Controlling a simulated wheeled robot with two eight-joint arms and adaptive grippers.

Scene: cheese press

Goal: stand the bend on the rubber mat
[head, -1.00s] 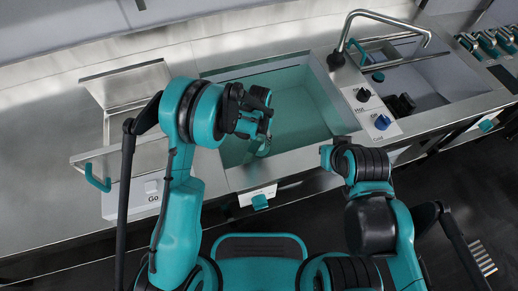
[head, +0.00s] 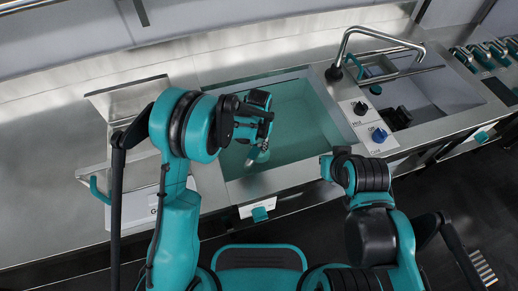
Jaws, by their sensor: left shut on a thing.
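My left gripper (head: 264,138) is over the teal-tinted sink basin, with its fingers pointing down. It is shut on a small metallic piece, which appears to be the bend (head: 251,158). The bend is small in view and partly covered by the fingers, and it hangs tilted above the basin. My right arm ends near the front right rim of the same basin. Its gripper (head: 328,166) shows only in part, and its fingers cannot be made out clearly. I cannot pick out the rubber mat with certainty.
The teal basin (head: 305,125) lies in a steel counter (head: 50,190). A bent tap (head: 380,33) and a panel with black and blue knobs (head: 369,122) stand to its right. A second basin holds a black object (head: 399,118). A steel tray with a teal handle (head: 98,190) is at left.

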